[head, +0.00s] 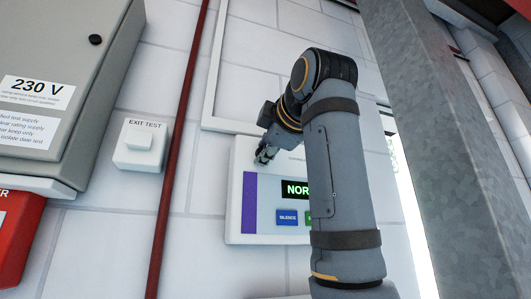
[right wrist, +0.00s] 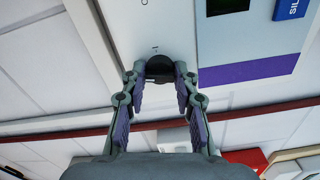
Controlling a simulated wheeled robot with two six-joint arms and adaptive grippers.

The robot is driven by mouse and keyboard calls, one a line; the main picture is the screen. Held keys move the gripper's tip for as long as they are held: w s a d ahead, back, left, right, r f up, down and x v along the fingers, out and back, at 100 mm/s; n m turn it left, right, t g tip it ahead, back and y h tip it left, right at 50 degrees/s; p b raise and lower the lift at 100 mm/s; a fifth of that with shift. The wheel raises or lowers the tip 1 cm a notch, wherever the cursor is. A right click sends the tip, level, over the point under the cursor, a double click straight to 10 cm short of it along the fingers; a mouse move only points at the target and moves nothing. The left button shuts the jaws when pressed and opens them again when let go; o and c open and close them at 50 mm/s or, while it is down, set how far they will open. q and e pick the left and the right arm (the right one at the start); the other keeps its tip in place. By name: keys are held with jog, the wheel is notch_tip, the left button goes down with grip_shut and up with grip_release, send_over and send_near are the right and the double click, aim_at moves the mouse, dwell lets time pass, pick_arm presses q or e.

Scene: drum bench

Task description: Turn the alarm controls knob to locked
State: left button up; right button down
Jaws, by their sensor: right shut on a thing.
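The alarm panel (head: 236,182) is a white box on the wall with a purple stripe on its left side. Its lit display (head: 295,188) begins with "NOR"; the rest is behind my right arm. A blue "SILENCE" button (head: 287,217) sits below the display. My right gripper (head: 264,156) is at the panel's upper left and hides the knob in the head view. In the right wrist view, its fingertips (right wrist: 160,72) close on both sides of a round dark knob (right wrist: 159,64). The knob's pointer and position labels cannot be read. My left gripper is not in view.
A grey 230 V cabinet (head: 62,60), a white "EXIT TEST" switch (head: 139,146) and a red box (head: 14,235) are at the left. A red pipe (head: 180,140) runs between them and the panel. A grey column (head: 440,120) stands at the right.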

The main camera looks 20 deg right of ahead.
jog(key=shift+f+n, duration=0.2)
jog(key=shift+n, duration=1.4)
jog(key=c, duration=1.4)
grip_release()
jog(key=o, duration=0.4)
jog(key=shift+s, duration=0.15)
jog(key=shift+c, duration=0.2)
jog(key=shift+a+r, duration=0.15)
jog(key=s, duration=1.2)
jog(key=shift+d, duration=0.25)
